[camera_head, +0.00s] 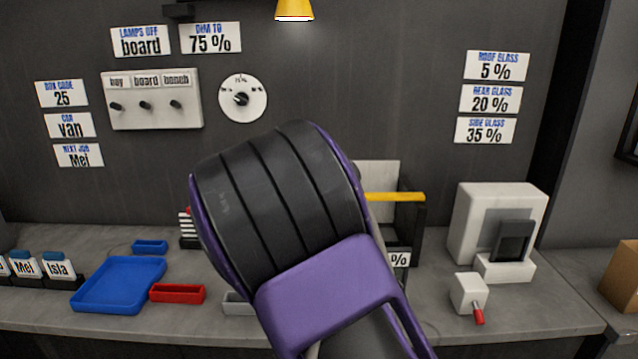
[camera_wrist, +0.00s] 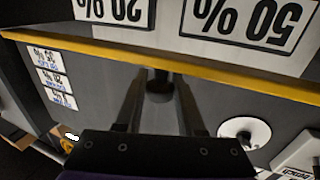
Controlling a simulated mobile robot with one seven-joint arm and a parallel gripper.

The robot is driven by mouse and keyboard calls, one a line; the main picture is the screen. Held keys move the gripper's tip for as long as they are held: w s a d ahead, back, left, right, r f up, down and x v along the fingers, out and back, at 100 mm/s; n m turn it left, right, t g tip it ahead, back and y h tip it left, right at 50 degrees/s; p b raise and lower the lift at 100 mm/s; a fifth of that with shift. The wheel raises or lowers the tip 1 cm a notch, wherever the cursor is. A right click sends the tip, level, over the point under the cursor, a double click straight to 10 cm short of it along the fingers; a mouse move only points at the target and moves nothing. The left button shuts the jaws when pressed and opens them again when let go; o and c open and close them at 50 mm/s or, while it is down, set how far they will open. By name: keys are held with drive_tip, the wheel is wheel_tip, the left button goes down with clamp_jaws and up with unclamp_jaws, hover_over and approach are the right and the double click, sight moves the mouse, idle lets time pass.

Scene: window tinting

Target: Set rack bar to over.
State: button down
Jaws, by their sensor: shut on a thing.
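The rack bar (camera_head: 395,197) is a yellow bar lying level across the film rack (camera_head: 413,232); my arm hides its left part. In the wrist view, which is upside down, the yellow bar (camera_wrist: 215,75) crosses the whole picture beside the rack's labels "20 %" and "50 %". My gripper (camera_wrist: 160,92) has its two dark fingers on either side of a short dark grip at the bar and is shut on it. In the head view my arm hides my gripper and most of the rack.
On the bench are a blue tray (camera_head: 118,284), a red tray (camera_head: 177,294), a white machine (camera_head: 498,222) and a small white box with a red lever (camera_head: 469,293). A switch panel (camera_head: 151,99) and a round dial (camera_head: 242,98) are on the wall. The bench right of the rack has some clear room.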

drive_tip(key=shift+s+f, duration=0.1)
drive_tip(key=shift+f, duration=0.1)
drive_tip(key=c, duration=0.5)
unclamp_jaws()
drive_tip(key=shift+s+r, duration=0.1)
drive_tip(key=shift+r, duration=0.05)
drive_tip(key=shift+s, duration=0.1)
drive_tip(key=p+v, duration=0.1)
drive_tip(key=v, duration=1.6)
drive_tip(key=shift+s, duration=0.15)
drive_tip(key=shift+r, duration=0.1)
